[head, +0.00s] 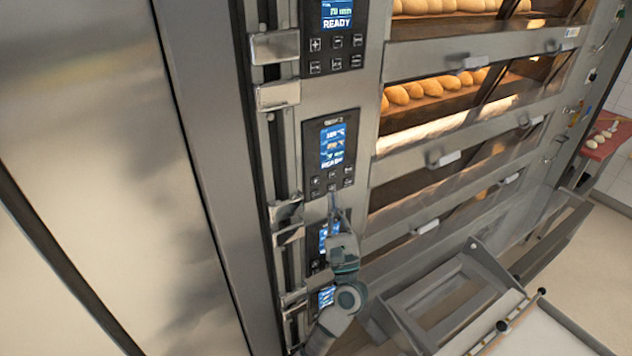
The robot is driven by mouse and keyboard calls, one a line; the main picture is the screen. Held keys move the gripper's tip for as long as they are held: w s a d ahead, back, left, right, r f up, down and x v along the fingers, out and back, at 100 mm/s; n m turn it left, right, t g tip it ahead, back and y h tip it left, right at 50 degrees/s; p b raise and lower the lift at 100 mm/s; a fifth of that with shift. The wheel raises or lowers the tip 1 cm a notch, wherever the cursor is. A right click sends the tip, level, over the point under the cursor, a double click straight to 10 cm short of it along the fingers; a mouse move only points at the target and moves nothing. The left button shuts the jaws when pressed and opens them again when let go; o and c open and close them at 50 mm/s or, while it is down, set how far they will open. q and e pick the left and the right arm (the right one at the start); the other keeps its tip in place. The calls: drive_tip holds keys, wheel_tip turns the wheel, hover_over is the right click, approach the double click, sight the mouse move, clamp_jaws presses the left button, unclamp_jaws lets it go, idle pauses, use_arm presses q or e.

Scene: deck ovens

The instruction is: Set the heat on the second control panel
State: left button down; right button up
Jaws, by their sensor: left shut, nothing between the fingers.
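The oven's front carries a column of black control panels with blue screens. The top panel (334,32) reads READY. The second control panel (332,150) sits below it, with a lit screen and several small buttons under the screen. My left gripper (335,198) points up from below, shut and empty, with its fingertips at the lower edge of the second panel, close to its bottom buttons. I cannot tell if they touch. My gripper and arm partly cover the third panel (324,238) and stand near a lower one (326,296). My right gripper is not in view.
Oven decks with glass doors and handles (448,158) lie to the right; the upper two hold bread loaves (432,88). Metal brackets (278,94) stick out left of the panels. A metal frame (440,300) stands at lower right. A red table (602,140) is at far right.

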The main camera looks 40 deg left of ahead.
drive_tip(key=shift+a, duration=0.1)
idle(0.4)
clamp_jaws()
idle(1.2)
